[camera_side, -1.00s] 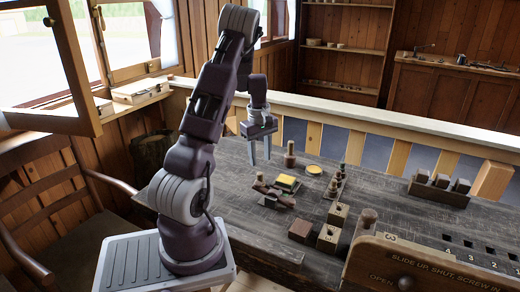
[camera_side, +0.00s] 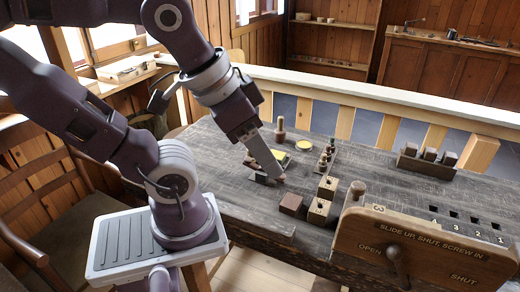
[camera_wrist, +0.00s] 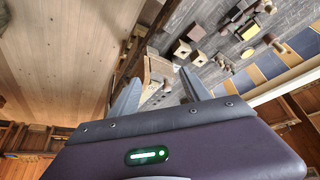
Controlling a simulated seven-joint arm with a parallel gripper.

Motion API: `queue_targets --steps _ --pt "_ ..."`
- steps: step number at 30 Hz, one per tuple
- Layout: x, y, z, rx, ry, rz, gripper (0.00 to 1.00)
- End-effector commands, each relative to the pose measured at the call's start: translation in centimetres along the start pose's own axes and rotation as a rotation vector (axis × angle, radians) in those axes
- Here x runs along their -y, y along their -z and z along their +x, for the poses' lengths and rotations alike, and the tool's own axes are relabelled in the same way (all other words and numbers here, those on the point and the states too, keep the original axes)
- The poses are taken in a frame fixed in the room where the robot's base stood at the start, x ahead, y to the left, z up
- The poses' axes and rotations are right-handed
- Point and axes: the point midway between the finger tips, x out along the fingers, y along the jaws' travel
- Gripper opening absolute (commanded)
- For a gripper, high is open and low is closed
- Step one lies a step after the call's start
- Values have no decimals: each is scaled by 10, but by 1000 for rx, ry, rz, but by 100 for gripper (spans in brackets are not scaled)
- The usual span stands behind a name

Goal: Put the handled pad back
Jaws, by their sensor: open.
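My gripper (camera_side: 277,178) points down and to the right over the middle of the bench in the side view, covering part of the small items behind it. In the wrist view my gripper (camera_wrist: 157,78) has its two fingers apart with nothing between them. A dark flat piece (camera_side: 262,178) lies beside the fingers, partly hidden; I cannot tell whether it is the handled pad. A yellow-topped piece (camera_side: 280,156) shows just behind the fingers, mostly covered.
A reddish-brown block (camera_side: 291,203) and two pale wooden blocks (camera_side: 318,211) (camera_side: 327,187) stand nearby. A peg (camera_side: 280,130) stands behind. A lettered wooden board (camera_side: 425,250) rises at front right. A dark rack (camera_side: 427,163) stands at back right. The bench's left part is clear.

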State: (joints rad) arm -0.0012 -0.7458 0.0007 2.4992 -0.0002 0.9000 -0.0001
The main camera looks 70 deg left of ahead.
Motion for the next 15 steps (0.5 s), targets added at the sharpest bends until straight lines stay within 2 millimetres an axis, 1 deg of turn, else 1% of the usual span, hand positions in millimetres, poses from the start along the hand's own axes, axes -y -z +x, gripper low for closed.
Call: queue_targets --steps 11,13,14,15 --pt "0 0 0 -2 0 3 61" --pt "1 8 4 7 -5 -35 61" --pt "3 16 9 14 -9 -72 61" --pt "9 31 19 27 -14 -146 61"
